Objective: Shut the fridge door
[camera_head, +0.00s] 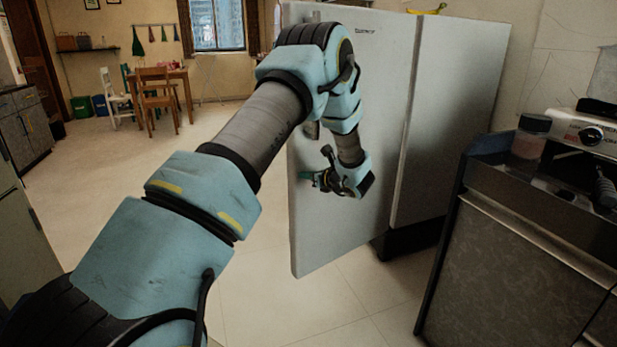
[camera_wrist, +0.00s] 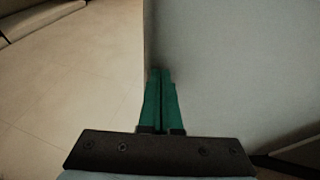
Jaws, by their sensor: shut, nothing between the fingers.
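The fridge (camera_head: 455,115) stands in the middle right of the head view. Its pale grey door (camera_head: 380,90) shows its outer face, with a small dark label near the top. The inside of the fridge is out of sight, and I cannot tell how wide the door stands open. My gripper (camera_head: 303,175) is in front of the door, close to its left edge. In the wrist view, the green fingers (camera_wrist: 160,72) are together and empty. They lie just right of the door's vertical edge (camera_wrist: 147,45). I cannot tell whether they touch the door.
A dark counter (camera_head: 520,260) with a stove-like appliance (camera_head: 585,135) and a jar (camera_head: 530,137) stands at the right. A wooden chair (camera_head: 155,95) and table are far back left. Cabinets (camera_head: 25,130) line the left side. The tiled floor left of the fridge is clear.

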